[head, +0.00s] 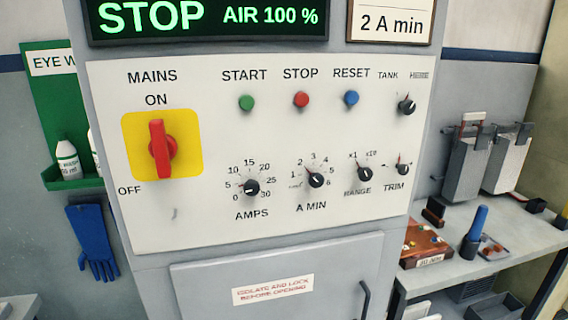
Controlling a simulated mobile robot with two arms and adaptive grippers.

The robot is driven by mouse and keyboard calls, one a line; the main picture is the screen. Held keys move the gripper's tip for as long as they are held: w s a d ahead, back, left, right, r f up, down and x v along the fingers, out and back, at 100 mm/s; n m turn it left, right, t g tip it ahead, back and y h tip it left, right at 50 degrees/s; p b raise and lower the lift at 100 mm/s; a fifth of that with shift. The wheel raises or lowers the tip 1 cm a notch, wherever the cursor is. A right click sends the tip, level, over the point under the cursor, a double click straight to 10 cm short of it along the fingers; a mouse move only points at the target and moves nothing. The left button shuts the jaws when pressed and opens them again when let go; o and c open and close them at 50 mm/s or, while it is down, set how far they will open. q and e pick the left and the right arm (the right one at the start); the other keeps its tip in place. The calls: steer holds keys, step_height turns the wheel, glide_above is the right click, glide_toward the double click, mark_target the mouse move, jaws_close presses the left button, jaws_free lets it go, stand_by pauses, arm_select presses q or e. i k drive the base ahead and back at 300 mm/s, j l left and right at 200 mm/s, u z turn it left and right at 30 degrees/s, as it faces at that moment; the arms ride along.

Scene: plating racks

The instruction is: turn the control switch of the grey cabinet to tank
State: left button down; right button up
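The grey cabinet (148,275) stands in front of me in the head view, with a pale control panel on its front. The control switch (406,106) is a small black knob at the panel's upper right. The label TANK is at its upper left and a second, blurred label is at its upper right. Neither of my grippers is in view, and nothing touches the switch.
A red mains handle (160,148) stands upright on a yellow plate. Green, red and blue buttons and several black knobs share the panel. The display (205,18) reads STOP, AIR 100 %.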

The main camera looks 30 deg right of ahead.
mark_target(407, 106)
steer(key=z, duration=1.55)
